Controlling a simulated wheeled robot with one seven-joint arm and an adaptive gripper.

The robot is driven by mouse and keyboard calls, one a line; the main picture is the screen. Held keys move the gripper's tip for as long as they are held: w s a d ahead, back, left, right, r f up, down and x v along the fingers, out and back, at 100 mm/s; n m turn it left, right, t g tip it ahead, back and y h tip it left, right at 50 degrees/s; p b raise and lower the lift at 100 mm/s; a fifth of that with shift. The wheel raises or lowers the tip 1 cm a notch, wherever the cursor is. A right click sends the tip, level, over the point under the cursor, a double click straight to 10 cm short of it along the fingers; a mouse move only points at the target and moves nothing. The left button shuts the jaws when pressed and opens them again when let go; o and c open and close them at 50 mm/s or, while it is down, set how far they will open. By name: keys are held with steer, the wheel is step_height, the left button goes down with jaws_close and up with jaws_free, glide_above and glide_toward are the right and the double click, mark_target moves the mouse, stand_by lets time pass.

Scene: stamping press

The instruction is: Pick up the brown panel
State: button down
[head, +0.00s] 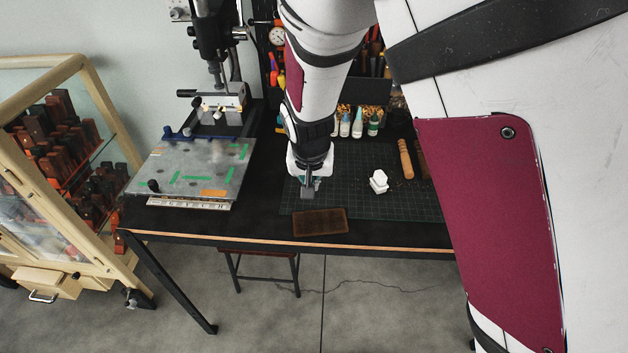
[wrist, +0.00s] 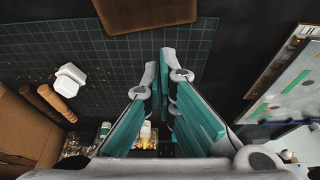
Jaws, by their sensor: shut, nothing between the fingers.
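The brown panel (head: 320,222) is a flat rectangle lying near the front edge of the black table, partly over the front of the green cutting mat (head: 350,160). In the wrist view the brown panel (wrist: 145,14) is at the top, cut off by the frame edge. My gripper (head: 308,192) is above the mat, just behind the panel and apart from it. In the wrist view my gripper (wrist: 166,55) points toward the panel. Its fingertips are close together and hold nothing.
A small white object (head: 379,181) and wooden handles (head: 405,158) lie on the mat to the right. A metal plate with green marks (head: 190,166) is at left, before a press (head: 218,100). Small bottles (head: 358,124) stand behind. A wooden cabinet (head: 60,180) is far left.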

mark_target(319, 202)
steer(key=shift+m, duration=0.6)
steer(key=w+f+b, duration=0.2)
steer(key=f, duration=0.1)
steer(key=w+d+f+b, duration=0.1)
steer(key=w+f+b, duration=0.1)
steer(key=w+f, duration=0.1)
steer(key=w+d+f+b, duration=0.1)
steer(key=w+f+b, duration=0.1)
steer(key=f+b, duration=0.1)
steer(key=shift+w+f, duration=0.1)
steer(key=shift+w, duration=0.25)
steer(key=shift+s+a+p, duration=0.25)
steer(key=shift+s+p, duration=0.1)
steer(key=shift+s, duration=0.8)
steer(key=shift+s+f, duration=0.1)
steer(key=shift+s, duration=0.65)
